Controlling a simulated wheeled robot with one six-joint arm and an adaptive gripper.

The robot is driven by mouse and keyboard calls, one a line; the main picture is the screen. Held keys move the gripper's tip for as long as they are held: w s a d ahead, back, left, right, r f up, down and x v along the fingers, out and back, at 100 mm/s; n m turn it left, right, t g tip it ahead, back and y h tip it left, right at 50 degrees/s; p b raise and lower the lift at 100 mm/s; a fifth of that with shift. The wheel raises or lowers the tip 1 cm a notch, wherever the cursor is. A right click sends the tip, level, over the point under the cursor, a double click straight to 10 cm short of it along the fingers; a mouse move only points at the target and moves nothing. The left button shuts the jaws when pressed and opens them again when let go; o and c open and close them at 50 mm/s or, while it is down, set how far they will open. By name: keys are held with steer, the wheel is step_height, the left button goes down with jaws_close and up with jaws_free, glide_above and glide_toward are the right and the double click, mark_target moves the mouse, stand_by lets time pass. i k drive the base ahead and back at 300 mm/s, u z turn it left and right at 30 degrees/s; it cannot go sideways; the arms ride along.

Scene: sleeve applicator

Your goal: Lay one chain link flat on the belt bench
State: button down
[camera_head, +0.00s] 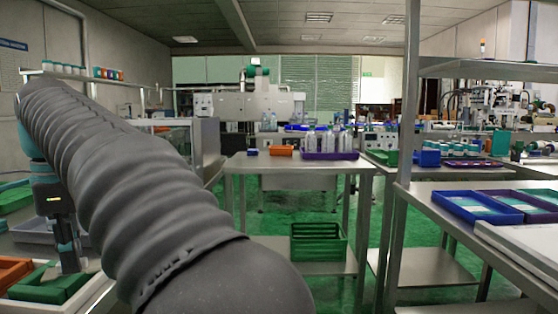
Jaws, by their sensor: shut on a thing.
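My gripper (68,258) is at the left, pointing down, with its fingertips over the green bin (45,292) on the near left bench. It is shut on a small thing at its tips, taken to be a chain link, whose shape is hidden. No chain link shows clearly anywhere in the view. Several steel benches show, and I cannot tell which is the belt bench. The middle one (240,163) carries a purple tray (330,156) of bottles, an orange piece (281,151) and a small blue piece (252,151).
My arm covers much of the left and lower middle. An orange bin (14,272) is beside the green one. A green crate (318,243) sits on the middle bench's lower shelf. The right bench (425,200) holds blue trays (478,208). Green floor is open between the benches.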

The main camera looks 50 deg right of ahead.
mark_target(298, 163)
steer(key=z, duration=1.8)
steer(key=i, duration=1.25)
steer(key=u, duration=0.25)
steer(key=i, duration=1.5)
steer(key=u, duration=0.2)
steer(key=k, duration=0.1)
steer(key=z, duration=0.25)
